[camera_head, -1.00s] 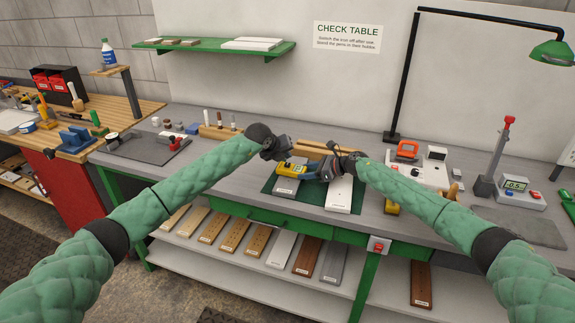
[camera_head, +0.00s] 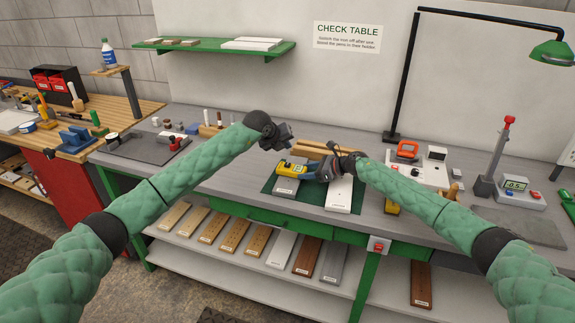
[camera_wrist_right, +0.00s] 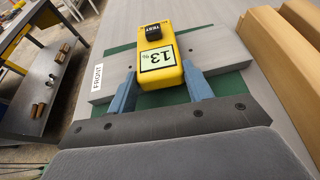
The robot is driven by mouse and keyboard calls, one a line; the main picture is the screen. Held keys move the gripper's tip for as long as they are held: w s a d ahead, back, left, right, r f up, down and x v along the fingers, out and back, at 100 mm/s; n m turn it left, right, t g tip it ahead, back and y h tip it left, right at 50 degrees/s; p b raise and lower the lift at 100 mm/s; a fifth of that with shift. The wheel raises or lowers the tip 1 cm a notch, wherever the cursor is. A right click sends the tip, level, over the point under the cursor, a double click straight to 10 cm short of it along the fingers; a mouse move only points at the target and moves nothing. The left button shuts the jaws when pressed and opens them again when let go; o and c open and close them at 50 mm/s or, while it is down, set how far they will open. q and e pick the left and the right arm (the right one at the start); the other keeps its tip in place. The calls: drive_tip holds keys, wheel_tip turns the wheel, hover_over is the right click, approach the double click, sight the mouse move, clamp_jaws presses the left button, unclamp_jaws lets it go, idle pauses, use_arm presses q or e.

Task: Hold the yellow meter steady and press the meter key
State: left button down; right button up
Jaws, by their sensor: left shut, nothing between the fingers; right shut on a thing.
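The yellow meter (camera_head: 291,169) lies on a grey board on the green mat (camera_head: 270,185). In the right wrist view the meter (camera_wrist_right: 168,82) shows a display reading 13 % and a black key (camera_wrist_right: 153,32) marked TEST. My right gripper (camera_head: 309,174) is shut on the meter, with a blue finger on each side of it (camera_wrist_right: 163,88). My left gripper (camera_head: 290,140) is shut and empty, raised above and behind the meter, apart from it. The grey board (camera_wrist_right: 220,50) has a label reading FRONT at its left end.
A white board (camera_head: 339,195) lies on the mat right of the meter. Wooden blocks (camera_wrist_right: 280,45) stand behind the mat. An orange-framed device (camera_head: 407,150) and a -0.5 display unit (camera_head: 517,186) stand farther right. Several boards lie on the lower shelf.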

drive_tip(key=o, duration=1.2)
drive_tip(key=shift+d, duration=0.15)
